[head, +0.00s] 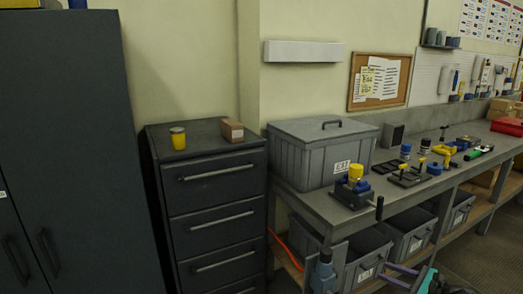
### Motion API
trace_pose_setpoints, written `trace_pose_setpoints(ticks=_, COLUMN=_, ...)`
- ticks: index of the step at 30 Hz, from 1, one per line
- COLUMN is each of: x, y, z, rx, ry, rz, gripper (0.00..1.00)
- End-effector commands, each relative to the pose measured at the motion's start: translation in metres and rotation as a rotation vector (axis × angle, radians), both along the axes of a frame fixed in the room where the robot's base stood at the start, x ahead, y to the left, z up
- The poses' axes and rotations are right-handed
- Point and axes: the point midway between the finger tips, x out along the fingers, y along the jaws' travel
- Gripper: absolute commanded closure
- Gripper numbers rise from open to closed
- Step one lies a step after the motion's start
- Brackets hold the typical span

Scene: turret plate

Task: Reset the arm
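I cannot make out my gripper in the head view. On the near end of the grey workbench (335,212) stands a dark blue fixture (352,196) with a yellow cylindrical part (355,172) on top and a black-handled lever at its right. Further right on the bench are a dark plate fixture (405,179) with yellow pieces, and several small blue, yellow and black parts. A large grey lidded bin (310,160) stands behind the blue fixture.
A dark drawer cabinet (215,235) at left holds a yellow jar (178,138) and a brown box (232,130). A tall dark cabinet (75,130) stands further left. Grey bins (410,228) fill the lower shelf. Blue-grey, teal and purple items are cut off at the bottom edge.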

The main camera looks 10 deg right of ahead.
Motion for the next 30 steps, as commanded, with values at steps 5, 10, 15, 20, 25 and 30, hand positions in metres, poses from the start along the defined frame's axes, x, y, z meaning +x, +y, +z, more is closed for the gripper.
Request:
trace_pose_setpoints(ticks=5, x=0.017, y=0.076, z=-0.055, rx=-0.102, ry=0.08, rz=0.145, gripper=0.65)
trace_pose_setpoints(ticks=10, x=0.019, y=0.142, z=-0.103, rx=-0.207, ry=0.142, rz=0.292, gripper=0.65)
trace_pose_setpoints(ticks=15, x=0.012, y=0.205, z=-0.148, rx=-0.313, ry=0.19, rz=0.452, gripper=0.65)
trace_pose_setpoints(ticks=20, x=-0.005, y=0.261, z=-0.186, rx=-0.414, ry=0.225, rz=0.615, gripper=0.65)
trace_pose_setpoints(ticks=25, x=-0.03, y=0.314, z=-0.223, rx=-0.519, ry=0.249, rz=0.796, gripper=0.65)
trace_pose_setpoints(ticks=30, x=-0.062, y=0.359, z=-0.256, rx=-0.622, ry=0.259, rz=0.99, gripper=0.65)
